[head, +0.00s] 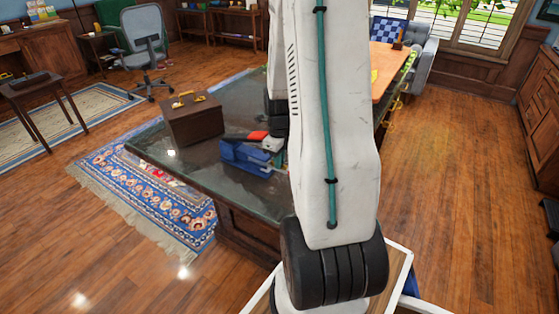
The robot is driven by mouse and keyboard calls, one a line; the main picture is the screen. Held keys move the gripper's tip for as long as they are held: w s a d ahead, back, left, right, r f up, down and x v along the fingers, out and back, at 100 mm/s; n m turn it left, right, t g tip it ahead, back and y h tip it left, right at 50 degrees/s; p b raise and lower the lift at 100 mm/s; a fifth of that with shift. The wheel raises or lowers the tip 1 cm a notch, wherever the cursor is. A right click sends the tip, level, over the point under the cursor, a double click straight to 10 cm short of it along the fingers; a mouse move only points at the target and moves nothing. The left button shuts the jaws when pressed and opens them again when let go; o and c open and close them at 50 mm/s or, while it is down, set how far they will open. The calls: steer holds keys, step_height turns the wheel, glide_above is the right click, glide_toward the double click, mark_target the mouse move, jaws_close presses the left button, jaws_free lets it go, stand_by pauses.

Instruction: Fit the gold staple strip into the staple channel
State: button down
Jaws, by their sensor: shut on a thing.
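A blue stapler-like device (245,156) stands on the dark green desk top (235,190), just left of my arm. Its upper part shows red, dark and grey. Its right end is cut off by my arm, and the staple channel cannot be made out. The gold staple strip cannot be made out either. My arm comes down through the middle of the view and hides the space behind it.
A brown wooden box (192,122) with yellow pieces on top stands on the desk, left of the device. The desk top is bare in front of both. Wooden floor (450,170) lies open on the right.

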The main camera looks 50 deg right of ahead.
steer(key=shift+s+a+f, duration=0.1)
steer(key=shift+f, duration=0.15)
